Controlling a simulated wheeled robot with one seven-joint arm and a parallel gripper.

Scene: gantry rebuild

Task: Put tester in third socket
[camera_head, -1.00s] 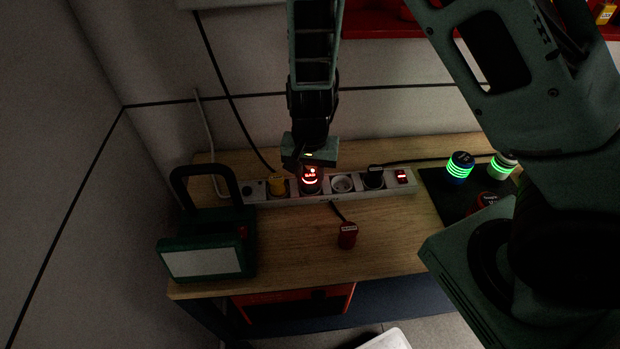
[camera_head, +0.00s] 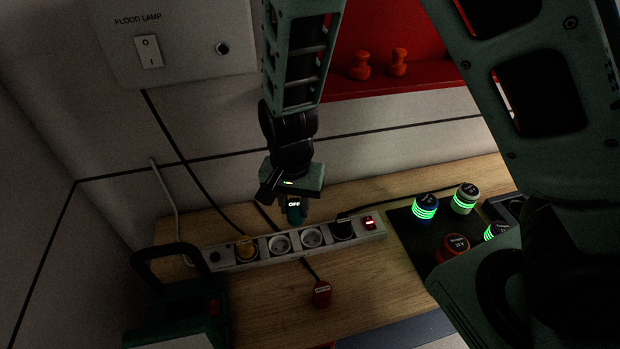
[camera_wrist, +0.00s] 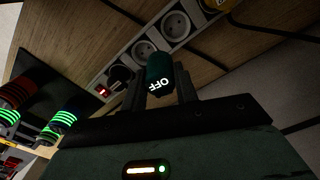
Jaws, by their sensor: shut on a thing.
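My gripper (camera_head: 291,205) is shut on the tester (camera_head: 295,214), a small dark teal block whose display reads OFF. I hold it above and behind the white power strip (camera_head: 228,262), apart from it. In the wrist view the tester (camera_wrist: 160,72) stands between my fingers. The strip has a yellow plug (camera_head: 245,250) in its first socket and a black plug (camera_head: 343,229) in the fourth. The second socket (camera_head: 279,244) and third socket (camera_head: 312,237) are empty.
A red switch (camera_head: 368,223) glows at the strip's right end. A red plug (camera_head: 321,294) lies on the wooden bench (camera_head: 375,285). Green-ringed cylinders (camera_head: 425,207) stand on a dark mat at right. A dark green handled lamp (camera_head: 175,300) stands at left. A flood lamp switch panel (camera_head: 185,60) is above.

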